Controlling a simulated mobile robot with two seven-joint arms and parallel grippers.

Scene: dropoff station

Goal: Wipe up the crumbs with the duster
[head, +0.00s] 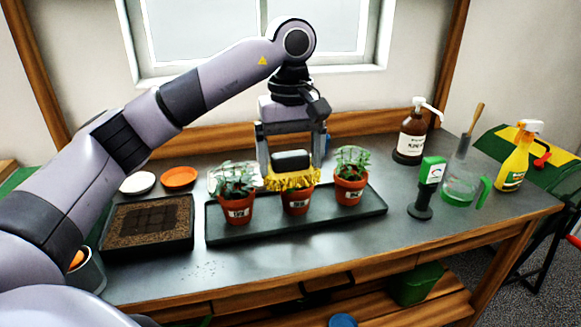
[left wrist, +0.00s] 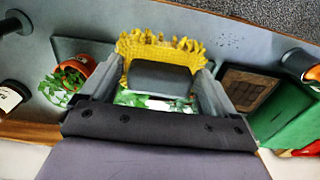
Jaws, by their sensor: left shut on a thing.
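My left gripper (head: 290,165) is shut on the duster, a dark block with a yellow fringe (head: 292,182). It holds the duster over the middle potted plant (head: 296,202), hiding that plant's leaves; I cannot tell whether they touch. The left wrist view shows the duster's fringe (left wrist: 160,50) beyond the dark block between the fingers. The crumbs (head: 198,271) are small dark specks on the grey bench, left of the plant tray's front corner. They also show in the left wrist view (left wrist: 228,42). My right gripper is not in view.
Potted plants stand left (head: 237,207) and right (head: 350,187) on a dark tray (head: 335,222). A soil tray (head: 148,247) lies left. A pump bottle (head: 411,136), green-headed stand (head: 428,185), flask (head: 461,183) and spray bottle (head: 516,160) stand right. The bench front is mostly clear.

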